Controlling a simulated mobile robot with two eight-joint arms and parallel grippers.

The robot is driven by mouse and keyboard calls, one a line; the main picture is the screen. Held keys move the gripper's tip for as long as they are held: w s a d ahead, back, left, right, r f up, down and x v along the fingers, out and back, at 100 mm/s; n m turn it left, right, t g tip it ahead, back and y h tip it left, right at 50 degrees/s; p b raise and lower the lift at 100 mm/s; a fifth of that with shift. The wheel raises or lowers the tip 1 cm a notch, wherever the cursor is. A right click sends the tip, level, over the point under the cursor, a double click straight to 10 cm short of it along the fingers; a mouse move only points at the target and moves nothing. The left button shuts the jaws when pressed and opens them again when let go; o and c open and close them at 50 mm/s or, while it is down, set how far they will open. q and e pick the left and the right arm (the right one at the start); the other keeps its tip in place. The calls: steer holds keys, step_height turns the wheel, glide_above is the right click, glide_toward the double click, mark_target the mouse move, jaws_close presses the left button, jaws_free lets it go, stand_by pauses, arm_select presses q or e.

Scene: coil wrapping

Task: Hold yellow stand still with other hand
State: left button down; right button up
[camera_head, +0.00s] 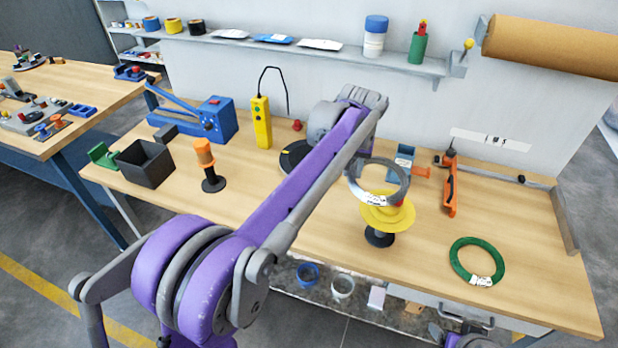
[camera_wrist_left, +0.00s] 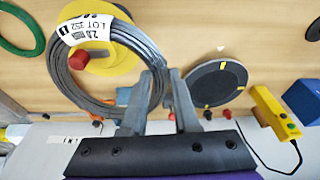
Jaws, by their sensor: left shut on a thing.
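The yellow stand (camera_head: 388,217) has yellow discs, a red knob and a dark round base on the workbench. It also shows in the left wrist view (camera_wrist_left: 128,62), partly covered by the coil. A grey wire coil (camera_head: 359,188) with a white label is over the stand's top; in the left wrist view the coil (camera_wrist_left: 158,58) has the red knob inside its outline. I cannot tell whether coil and stand touch. My left gripper (camera_wrist_left: 166,88) is shut on the coil's edge, beside the stand. Its fingertips are hidden in the head view.
A green coil (camera_head: 457,262) lies to the right of the stand. A black turntable (camera_head: 291,158) and a yellow controller (camera_head: 262,124) are behind my left arm. An orange-handled tool (camera_head: 450,190) stands farther back. The bench front between stand and green coil is clear.

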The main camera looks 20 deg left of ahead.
arm_select(q)
steer(key=shift+m, duration=0.4)
steer(key=shift+w+d+f, duration=0.1)
steer(key=shift+d+f, duration=0.25)
steer(key=shift+d, duration=0.35)
steer(key=shift+s+d+f, duration=0.1)
steer(key=shift+d+f, duration=0.25)
steer(key=shift+d, duration=0.4)
steer(key=shift+w+d+f, duration=0.1)
steer(key=shift+d+f, duration=0.25)
steer(key=shift+d, duration=0.35)
arm_select(e)
steer(key=shift+o, duration=0.2)
